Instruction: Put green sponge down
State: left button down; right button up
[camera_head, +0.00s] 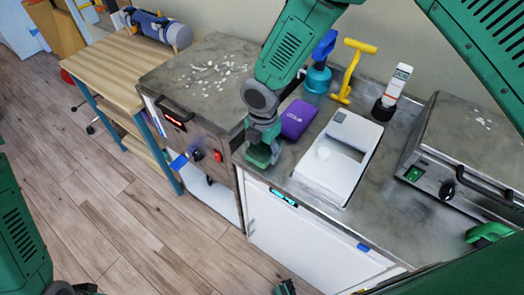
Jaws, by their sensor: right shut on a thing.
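My right gripper (262,142) comes down from the top of the picture at the left front corner of the grey counter (300,148). It is shut on the green sponge (257,156), which shows only in part below the fingers. The sponge is at the counter's front edge; I cannot tell whether it touches the top. My left arm shows at the lower left. A small dark part at the bottom edge (285,288) may be my left gripper, but too little shows to tell its state.
A purple pouch (298,119) lies just right of the right gripper. Metal units stand left (205,80) and right (475,130). A green object (488,232) sits at right.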

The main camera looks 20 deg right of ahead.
aim_at(263, 148)
jog(key=shift+s+d+f, duration=0.1)
jog(key=shift+f, duration=0.55)
jog(key=o, duration=1)
jog(key=shift+f, duration=0.1)
notch_tip(263, 148, up, 12)
jog(key=shift+r, duration=0.1)
